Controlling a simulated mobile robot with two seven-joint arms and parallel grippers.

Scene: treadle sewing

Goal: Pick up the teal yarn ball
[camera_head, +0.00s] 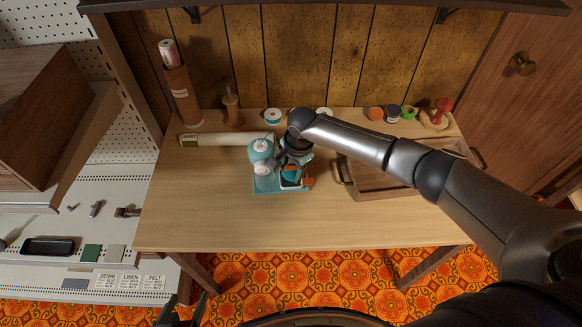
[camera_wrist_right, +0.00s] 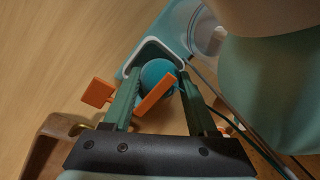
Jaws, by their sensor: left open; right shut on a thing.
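The teal yarn ball (camera_wrist_right: 157,73) sits between the green fingers of my right gripper (camera_wrist_right: 160,82) in the right wrist view, and the gripper is shut on it. An orange strip (camera_wrist_right: 155,95) crosses in front of part of the ball. In the head view the right gripper (camera_head: 295,174) is low over a teal base (camera_head: 266,184), beside a rounded teal object (camera_head: 261,150). My wrist hides much of the ball there. My left gripper (camera_head: 182,309) is open and empty at the bottom edge, below the table's front.
A wooden tray (camera_head: 361,185) with handles stands right of the gripper. A pale roll (camera_head: 215,139) lies behind to the left. Spools, jars and a red pincushion (camera_head: 442,105) line the table's back. The table's front left (camera_head: 195,220) is clear.

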